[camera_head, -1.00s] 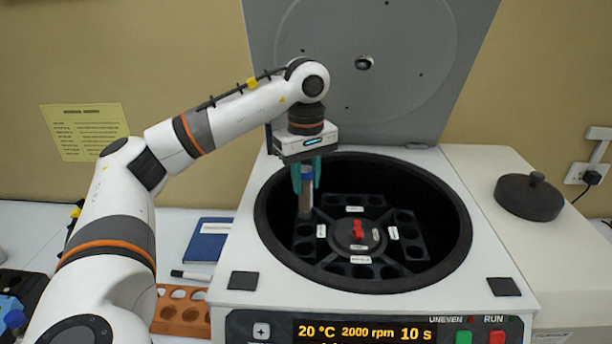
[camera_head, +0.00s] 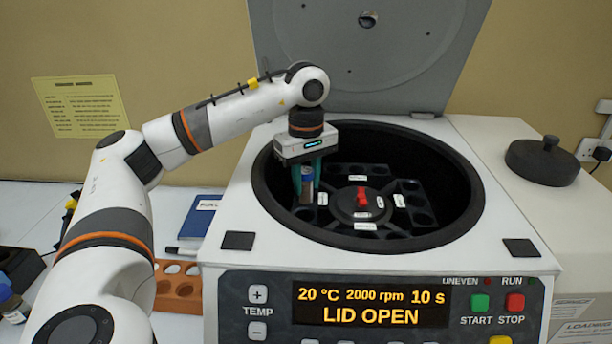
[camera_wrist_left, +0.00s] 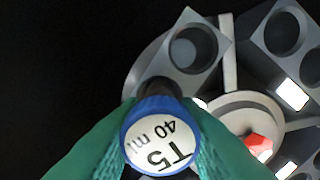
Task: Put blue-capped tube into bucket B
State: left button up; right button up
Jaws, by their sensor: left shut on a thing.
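My left gripper (camera_head: 307,178) is shut on the blue-capped tube (camera_head: 307,187) and holds it upright inside the left part of the centrifuge bowl. In the left wrist view the tube's blue cap (camera_wrist_left: 160,143), labelled T5 40 ml, sits between the green fingers. The tube is over or in the left bucket (camera_head: 305,212) of the rotor; its lower end is hidden, so I cannot tell how deep it is. The buckets' white labels are too small to read. My right gripper is not in view.
The centrifuge lid (camera_head: 365,55) stands open behind the bowl (camera_head: 467,215). The display (camera_head: 371,306) reads LID OPEN. A red knob (camera_head: 362,197) marks the rotor centre. An orange rack (camera_head: 177,286) and a blue book (camera_head: 200,216) lie left of the centrifuge. A black round lid (camera_head: 540,162) is at right.

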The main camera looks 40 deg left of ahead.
pick_arm(q)
jog(key=o, duration=1.1)
jog(key=shift+o, duration=0.2)
jog(key=shift+r, duration=0.5)
notch_tip(320, 180, up, 6)
jog(key=shift+f, duration=0.25)
notch_tip(320, 180, up, 6)
jog(key=p, duration=0.3)
jog(key=shift+f, duration=0.25)
